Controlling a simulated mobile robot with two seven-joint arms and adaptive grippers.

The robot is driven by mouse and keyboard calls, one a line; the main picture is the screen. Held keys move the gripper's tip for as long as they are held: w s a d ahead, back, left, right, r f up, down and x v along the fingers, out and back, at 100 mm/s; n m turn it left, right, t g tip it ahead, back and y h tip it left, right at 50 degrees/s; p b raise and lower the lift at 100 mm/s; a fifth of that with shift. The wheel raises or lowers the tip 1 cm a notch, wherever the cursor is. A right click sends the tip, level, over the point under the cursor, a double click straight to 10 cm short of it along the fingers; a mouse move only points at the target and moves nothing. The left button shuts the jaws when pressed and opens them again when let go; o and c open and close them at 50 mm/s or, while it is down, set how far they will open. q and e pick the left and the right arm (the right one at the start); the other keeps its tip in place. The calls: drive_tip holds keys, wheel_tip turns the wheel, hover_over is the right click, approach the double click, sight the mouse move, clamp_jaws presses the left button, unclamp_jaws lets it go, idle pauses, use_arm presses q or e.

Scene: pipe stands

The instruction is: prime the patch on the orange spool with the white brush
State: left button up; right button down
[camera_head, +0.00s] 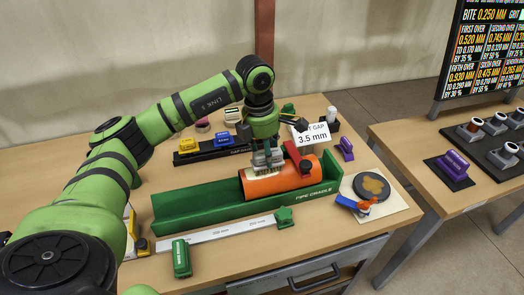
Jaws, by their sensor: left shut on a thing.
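The orange spool (278,183) lies on its side in the green pipe cradle (190,208). My left gripper (267,160) is over the spool's left part, fingers pointing down. It is shut on what looks like the white brush (262,171), whose pale lower edge shows just under the fingers, at or very near the spool's top. The fingers hide most of the brush. I cannot make out the patch. A dark red piece (298,158) stands at the spool's top, right of the gripper. My right gripper is not in view.
A "3.5 mm" sign (312,138) stands behind the spool. A dark disc with a tan top (371,186) and a blue-and-orange tool (357,205) are on a pale mat at right. A long ruler (225,228) and a green block (181,258) lie in front. Yellow and blue blocks stand behind.

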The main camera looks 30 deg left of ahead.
sight(254, 152)
use_arm(q)
drive_tip(key=shift+s+a+f+b, duration=0.1)
drive_tip(key=shift+s+a+b, duration=0.35)
drive_tip(key=shift+s+a, duration=0.65)
drive_tip(key=shift+d, duration=0.1)
drive_tip(key=shift+w+d, duration=0.95)
drive_tip(key=shift+w, duration=0.2)
drive_tip(key=shift+s+a, duration=0.85)
drive_tip(key=shift+s, duration=0.25)
drive_tip(key=shift+w+r+p, duration=0.1)
drive_tip(key=shift+r+p, duration=0.45)
drive_tip(key=shift+r, duration=0.4)
drive_tip(key=shift+r+p, duration=1.6)
drive_tip(key=shift+r, duration=0.95)
